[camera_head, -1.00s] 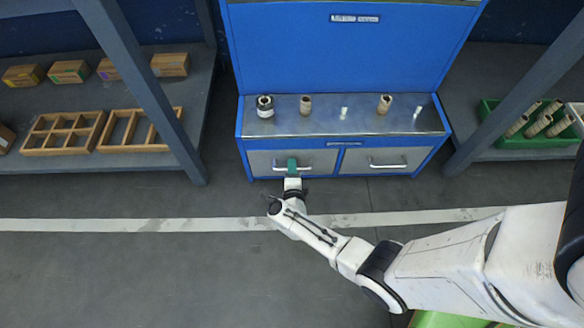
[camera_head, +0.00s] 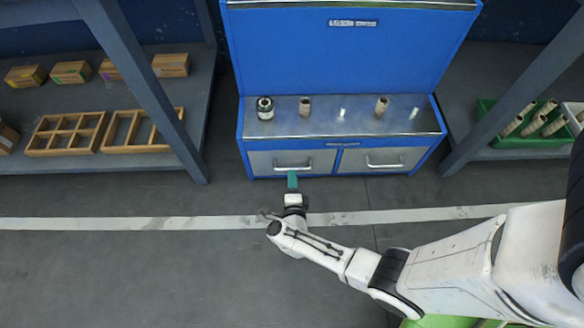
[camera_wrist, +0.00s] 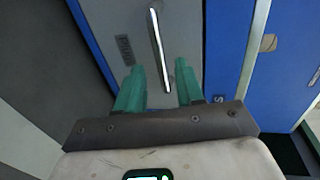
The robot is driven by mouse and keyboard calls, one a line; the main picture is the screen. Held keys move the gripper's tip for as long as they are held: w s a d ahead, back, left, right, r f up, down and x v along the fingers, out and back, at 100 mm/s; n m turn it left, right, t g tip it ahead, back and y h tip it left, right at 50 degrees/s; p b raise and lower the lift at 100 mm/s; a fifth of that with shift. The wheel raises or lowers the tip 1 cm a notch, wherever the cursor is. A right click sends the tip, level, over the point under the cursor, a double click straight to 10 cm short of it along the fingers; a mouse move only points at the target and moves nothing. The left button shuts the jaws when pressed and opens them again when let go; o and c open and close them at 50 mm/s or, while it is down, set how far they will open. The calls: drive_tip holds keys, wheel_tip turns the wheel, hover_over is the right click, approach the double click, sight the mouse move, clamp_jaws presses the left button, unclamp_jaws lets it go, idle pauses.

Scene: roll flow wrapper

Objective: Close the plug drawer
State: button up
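The left drawer (camera_head: 265,160) of the blue cabinet has a grey front and a bar handle (camera_head: 293,167). In the head view its front looks level with the front of the right drawer (camera_head: 352,161). In the wrist view the drawer front (camera_wrist: 188,25) carries a small label (camera_wrist: 124,50), too blurred to read surely, and the handle (camera_wrist: 157,45) runs upright ahead of my fingers. My gripper (camera_head: 292,173) is just in front of the handle. In the wrist view its green fingers (camera_wrist: 160,85) are apart and empty, with the handle's near end between their tips or just beyond.
Several small cylinders and a roll (camera_head: 265,108) stand on the cabinet's metal top (camera_head: 330,127). Blue-grey shelf posts (camera_head: 150,90) flank the cabinet. A green crate (camera_head: 540,138) with rolls is at right. The floor in front is clear, with a white stripe (camera_head: 120,223).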

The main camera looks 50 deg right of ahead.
drive_tip(key=shift+p+v, duration=0.5)
drive_tip(key=shift+v, duration=1.75)
drive_tip(key=shift+f, duration=0.1)
drive_tip(key=w+a+r+n+t+y, duration=0.1)
drive_tip(key=w+a+r+n+y, duration=0.4)
drive_tip(key=a+n+y, duration=0.4)
drive_tip(key=w+a+r+n+t+y, duration=0.25)
drive_tip(key=a+r+n+y, duration=0.45)
drive_tip(key=n, duration=0.4)
drive_tip(key=s+d+r+n+g+h, duration=0.1)
drive_tip(key=s+d+r+n+g, duration=0.25)
drive_tip(key=s, duration=0.35)
drive_tip(key=s+d+r+n+g+h, duration=0.2)
drive_tip(key=s+d+g, duration=0.25)
drive_tip(key=s, duration=0.35)
drive_tip(key=s+d+r+n+g+h, duration=0.1)
drive_tip(key=s+d+r+n+g, duration=0.25)
drive_tip(key=s, duration=0.35)
wheel_tip(320, 180, up, 36)
drive_tip(key=m+p, duration=0.1)
drive_tip(key=p, duration=3.6)
drive_tip(key=shift+w+g, duration=0.2)
drive_tip(key=shift+g, duration=0.1)
